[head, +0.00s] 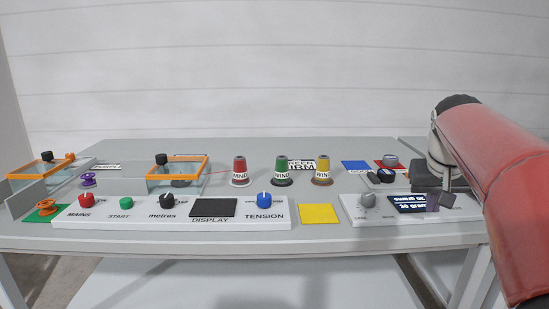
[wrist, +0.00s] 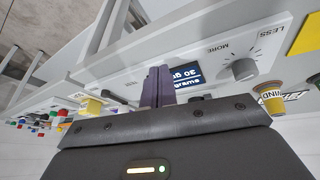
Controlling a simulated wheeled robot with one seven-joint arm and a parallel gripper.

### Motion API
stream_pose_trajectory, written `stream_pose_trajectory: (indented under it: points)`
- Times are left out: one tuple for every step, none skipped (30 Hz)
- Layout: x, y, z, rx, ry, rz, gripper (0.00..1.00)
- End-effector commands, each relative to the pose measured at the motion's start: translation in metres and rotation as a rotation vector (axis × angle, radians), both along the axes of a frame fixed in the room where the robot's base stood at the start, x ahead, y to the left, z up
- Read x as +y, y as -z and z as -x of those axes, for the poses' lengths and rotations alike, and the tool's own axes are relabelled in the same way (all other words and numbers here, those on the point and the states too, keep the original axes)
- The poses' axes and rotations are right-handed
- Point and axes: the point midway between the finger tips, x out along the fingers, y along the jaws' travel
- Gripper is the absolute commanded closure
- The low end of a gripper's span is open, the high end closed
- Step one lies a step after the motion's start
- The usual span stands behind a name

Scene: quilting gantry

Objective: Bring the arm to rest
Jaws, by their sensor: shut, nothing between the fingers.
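My gripper (head: 435,202) is at the right of the head view, in front of the panel with the "30 grams" display (head: 410,203). In the wrist view my gripper (wrist: 157,85) shows its two purple fingers together with nothing between them. The fingers are beside the lit display (wrist: 186,73), which they partly cover. I cannot tell whether they touch the panel. My red arm comes down the right side of the head view and hides the table's right end.
The grey table (head: 330,238) carries a control panel (head: 175,218), a grey knob (head: 368,200), a yellow square (head: 319,213), red (head: 239,170), green (head: 281,170) and yellow (head: 322,170) thread cones, and orange-framed clear boxes (head: 178,170) at left. The space above the table's middle is clear.

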Motion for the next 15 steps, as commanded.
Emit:
stream_pose_trajectory:
  points:
    - [0.013,0.006,0.018,-0.012,-0.025,-0.037,1.0]
    - [0.022,0.012,0.028,-0.02,-0.04,-0.057,1.0]
    - [0.036,0.02,0.043,-0.028,-0.065,-0.082,1.0]
    - [0.048,0.026,0.055,-0.034,-0.086,-0.098,1.0]
    - [0.059,0.033,0.067,-0.04,-0.106,-0.111,1.0]
    - [0.075,0.043,0.084,-0.047,-0.133,-0.126,1.0]
    - [0.086,0.051,0.097,-0.052,-0.151,-0.135,1.0]
    - [0.097,0.059,0.11,-0.057,-0.168,-0.142,1.0]
    - [0.112,0.07,0.126,-0.063,-0.191,-0.144,1.0]
    - [0.121,0.079,0.138,-0.065,-0.205,-0.145,1.0]
    - [0.129,0.088,0.149,-0.068,-0.218,-0.144,1.0]
    - [0.139,0.099,0.164,-0.071,-0.234,-0.14,1.0]
    - [0.145,0.108,0.173,-0.072,-0.243,-0.137,1.0]
    - [0.151,0.116,0.182,-0.073,-0.251,-0.132,1.0]
    - [0.156,0.125,0.191,-0.074,-0.26,-0.125,1.0]
